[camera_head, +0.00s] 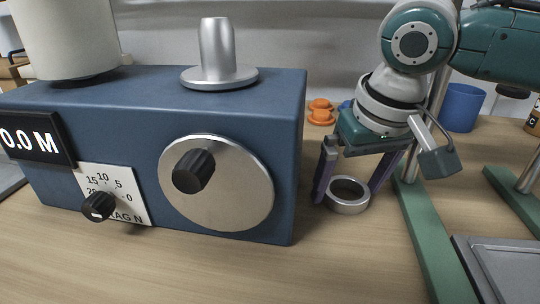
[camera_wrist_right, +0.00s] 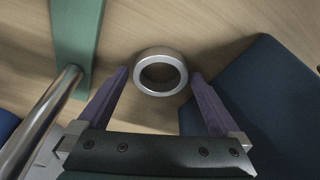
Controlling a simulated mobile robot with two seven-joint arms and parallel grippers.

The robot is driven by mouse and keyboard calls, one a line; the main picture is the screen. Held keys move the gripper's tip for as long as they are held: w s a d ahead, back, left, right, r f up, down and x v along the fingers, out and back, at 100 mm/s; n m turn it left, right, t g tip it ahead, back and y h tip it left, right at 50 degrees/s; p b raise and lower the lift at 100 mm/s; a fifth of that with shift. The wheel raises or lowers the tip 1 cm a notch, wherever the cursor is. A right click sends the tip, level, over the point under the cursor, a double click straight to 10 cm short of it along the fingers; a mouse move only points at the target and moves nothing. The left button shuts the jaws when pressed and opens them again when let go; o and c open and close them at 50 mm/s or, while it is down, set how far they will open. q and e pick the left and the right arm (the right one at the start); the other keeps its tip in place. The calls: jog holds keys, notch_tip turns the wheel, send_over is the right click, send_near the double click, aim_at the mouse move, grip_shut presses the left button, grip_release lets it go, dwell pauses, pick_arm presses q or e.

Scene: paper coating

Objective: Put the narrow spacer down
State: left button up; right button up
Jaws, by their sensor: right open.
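The narrow spacer is a short silver metal ring (camera_head: 347,207) lying flat on the wooden table, just right of the blue machine. It also shows in the right wrist view (camera_wrist_right: 161,91), at the top between my fingertips. My right gripper (camera_head: 346,198) points down over the ring with its purple fingers spread to either side. In the right wrist view the right gripper (camera_wrist_right: 160,76) shows a gap between the fingers and the ring. It is open and holds nothing. My left gripper is in neither view.
The blue machine (camera_head: 288,150) with a dial and knobs stands close left of the ring. A green stand base (camera_head: 425,235) with a metal post is close on the right. Orange pieces (camera_head: 320,112) and a blue cup (camera_head: 461,107) stand behind. Bare table lies in front.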

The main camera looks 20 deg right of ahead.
jog(key=c, duration=1.3)
jog(key=shift+o, duration=0.2)
notch_tip(320, 180, up, 39)
jog(key=p, duration=2.3)
jog(key=s+a+r+p, duration=0.2)
jog(key=s+r+p, duration=0.2)
jog(key=r+p, duration=0.7)
jog(key=s+a+r+n+p, duration=0.1)
jog(key=s+r+p, duration=0.3)
jog(key=r+p, duration=0.7)
jog(key=s+a+r+p, duration=0.4)
jog(key=r+p, duration=0.7)
jog(key=p, duration=0.1)
jog(key=shift+s+r+n+y, duration=0.25)
jog(key=shift+s+n+y, duration=0.05)
jog(key=shift+s+n, duration=0.1)
